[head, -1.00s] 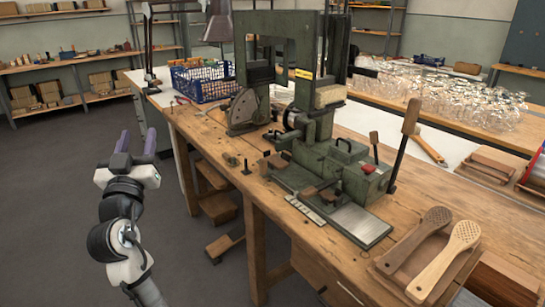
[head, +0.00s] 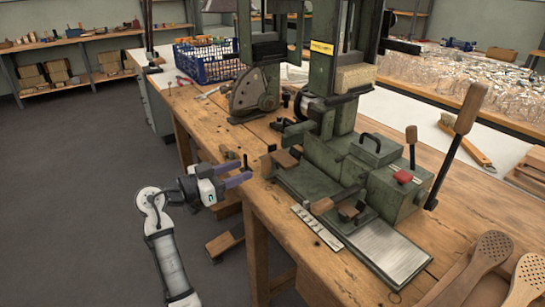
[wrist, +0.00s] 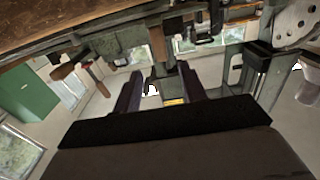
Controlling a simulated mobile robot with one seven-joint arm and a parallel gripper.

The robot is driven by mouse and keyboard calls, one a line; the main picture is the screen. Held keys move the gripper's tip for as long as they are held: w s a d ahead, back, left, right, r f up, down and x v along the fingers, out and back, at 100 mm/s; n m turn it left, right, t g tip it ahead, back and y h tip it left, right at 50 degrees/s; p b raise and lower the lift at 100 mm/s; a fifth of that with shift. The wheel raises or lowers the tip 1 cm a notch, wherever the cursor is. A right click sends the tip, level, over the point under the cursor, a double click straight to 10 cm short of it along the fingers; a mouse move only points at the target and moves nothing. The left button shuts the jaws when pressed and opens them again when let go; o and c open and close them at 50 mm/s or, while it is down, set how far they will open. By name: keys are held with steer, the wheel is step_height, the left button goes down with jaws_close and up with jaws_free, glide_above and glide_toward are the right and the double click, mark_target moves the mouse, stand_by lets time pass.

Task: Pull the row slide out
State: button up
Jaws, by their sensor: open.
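The green tufting machine (head: 325,150) stands on the wooden bench. Its low bed has a wooden knob (head: 285,158) at its left end, a second wooden grip (head: 322,206) at the front, and a bare metal plate (head: 390,255). I cannot tell for sure which of these parts is the row slide. My gripper (head: 245,174) is open and empty at the bench's left edge, its fingers pointing right toward the left wooden knob, with a gap between. In the wrist view the open fingers (wrist: 160,88) have the machine (wrist: 160,55) beyond them, and the picture is turned over.
A small dark post (head: 246,163) stands on the bench near my fingertips. Upright levers with wooden handles (head: 470,108) rise at the machine's right. Perforated wooden brush blanks (head: 483,258) lie front right. A blue crate (head: 208,62) stands behind. The floor left of the bench is clear.

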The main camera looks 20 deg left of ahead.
mark_target(263, 162)
steer(key=p+x, duration=0.1)
steer(key=x, duration=0.9)
steer(key=shift+w+d, duration=0.25)
steer(key=shift+w, duration=0.1)
jaws_close()
